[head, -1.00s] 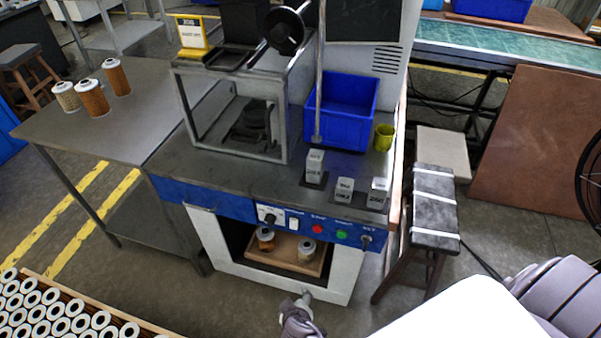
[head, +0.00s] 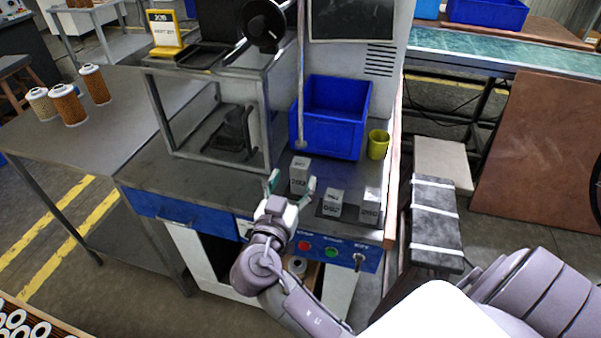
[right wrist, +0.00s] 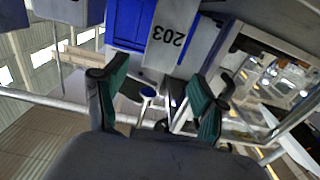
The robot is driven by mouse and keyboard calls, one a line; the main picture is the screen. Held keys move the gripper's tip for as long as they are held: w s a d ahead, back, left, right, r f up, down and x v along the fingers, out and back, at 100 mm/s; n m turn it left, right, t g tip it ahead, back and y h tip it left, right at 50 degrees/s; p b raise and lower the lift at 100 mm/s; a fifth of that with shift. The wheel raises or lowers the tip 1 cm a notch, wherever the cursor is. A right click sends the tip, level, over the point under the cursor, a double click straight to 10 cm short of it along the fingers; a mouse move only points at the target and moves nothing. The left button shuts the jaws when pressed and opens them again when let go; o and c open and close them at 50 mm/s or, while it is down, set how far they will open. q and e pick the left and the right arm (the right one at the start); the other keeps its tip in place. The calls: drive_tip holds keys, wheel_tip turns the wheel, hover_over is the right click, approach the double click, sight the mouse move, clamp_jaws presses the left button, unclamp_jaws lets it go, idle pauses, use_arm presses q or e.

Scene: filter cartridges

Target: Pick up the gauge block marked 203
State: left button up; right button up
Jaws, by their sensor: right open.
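The gauge block marked 203 (right wrist: 178,38) shows upside down in the right wrist view, just beyond my fingertips and between their lines. In the head view it appears to be the tallest grey block (head: 300,174), standing upright on the machine's table, its print too small to read surely. My right gripper (head: 292,186) is open in front of this block, one green fingertip to each side; the green fingers also show in the right wrist view (right wrist: 157,90). I see no contact. My left gripper is not in view.
Two shorter blocks, a middle one (head: 332,204) and a right one (head: 370,208), stand close to the right. A blue bin (head: 345,143) and a yellow-green cup (head: 378,144) stand behind. A framed fixture (head: 215,155) is to the left. Buttons (head: 304,245) line the front panel.

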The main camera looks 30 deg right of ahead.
sight(298, 171)
drive_tip(key=p+x, duration=0.2)
drive_tip(key=x, duration=0.4)
drive_tip(key=shift+f, duration=0.15)
clamp_jaws()
